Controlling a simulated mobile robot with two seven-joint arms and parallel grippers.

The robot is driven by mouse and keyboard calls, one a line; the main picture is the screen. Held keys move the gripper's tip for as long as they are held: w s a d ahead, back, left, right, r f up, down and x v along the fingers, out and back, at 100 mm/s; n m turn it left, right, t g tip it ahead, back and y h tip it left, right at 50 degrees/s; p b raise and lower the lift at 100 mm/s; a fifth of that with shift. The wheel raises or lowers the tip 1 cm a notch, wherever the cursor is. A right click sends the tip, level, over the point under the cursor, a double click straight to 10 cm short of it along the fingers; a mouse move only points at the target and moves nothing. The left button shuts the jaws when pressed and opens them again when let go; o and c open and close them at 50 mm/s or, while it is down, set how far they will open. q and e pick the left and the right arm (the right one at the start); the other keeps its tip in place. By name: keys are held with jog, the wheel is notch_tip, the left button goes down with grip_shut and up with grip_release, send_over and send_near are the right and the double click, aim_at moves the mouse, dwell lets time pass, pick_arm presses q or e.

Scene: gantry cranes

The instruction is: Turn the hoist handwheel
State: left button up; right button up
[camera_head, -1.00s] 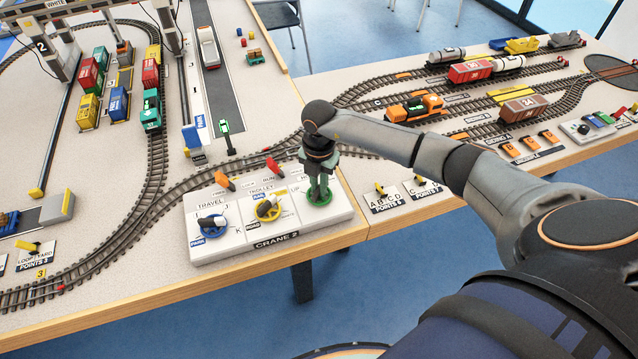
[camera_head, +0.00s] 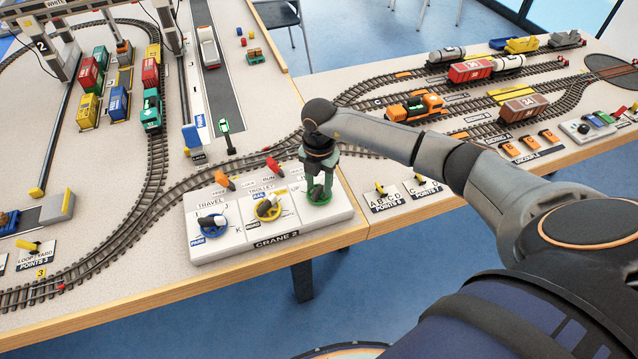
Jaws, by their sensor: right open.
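The green hoist handwheel (camera_head: 322,202) sits at the right end of the white CRANE 2 control panel (camera_head: 222,250). My right gripper (camera_head: 318,186) points straight down over this wheel, with its fingers at the hub and the green rim showing below them. The fingers are open; whether they touch the wheel is hard to see. The gripper hides most of the wheel and its lettering. The yellow trolley handwheel (camera_head: 268,209) and blue travel handwheel (camera_head: 211,225) are to the left on the same panel. My left gripper is out of view.
An orange lever (camera_head: 224,181) and a red lever (camera_head: 274,167) stand behind the handwheels. Model tracks with wagons lie behind and to the right. Points switches (camera_head: 381,190) are right of the panel. The wooden table edge (camera_head: 200,281) runs in front.

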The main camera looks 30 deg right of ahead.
aim_at(319, 187)
notch_tip(319, 187, up, 12)
jog(key=b, duration=0.1)
jog(key=shift+r, duration=0.2)
dwell(1.0)
